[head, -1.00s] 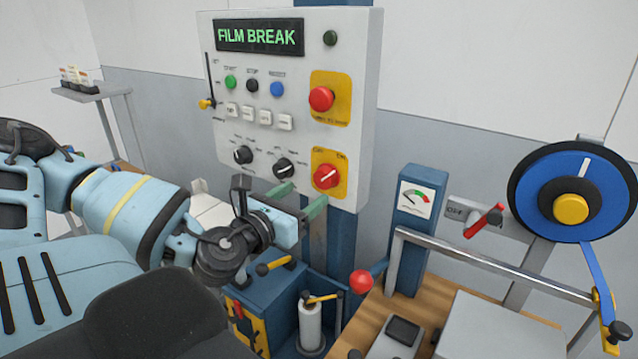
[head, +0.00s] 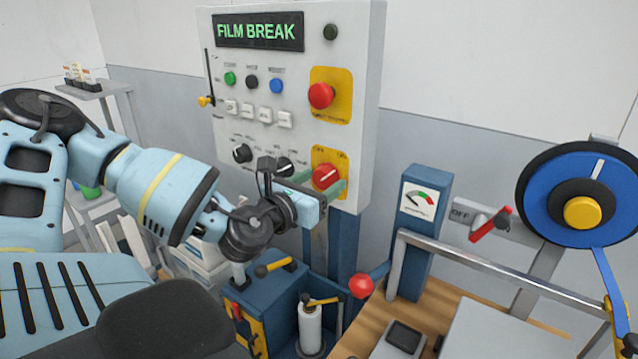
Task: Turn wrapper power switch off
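The power switch is a red rotary knob (head: 326,174) on a yellow plate at the lower right of the grey control panel (head: 355,110). Its white pointer mark slants up to the right, and the small labels above it are too blurred to read. My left gripper (head: 320,186) is in front of the knob, its greenish fingers spread to the left and right of the knob's lower part. It looks open; I cannot tell whether a finger touches the knob. My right gripper is not in view.
The panel display (head: 259,32) reads FILM BREAK. A red emergency button (head: 321,95) sits above the knob. Below are a red ball lever (head: 361,286) and a blue gauge post (head: 420,230). A red handle (head: 490,224) beside an OFF label and a blue reel (head: 540,195) stand right.

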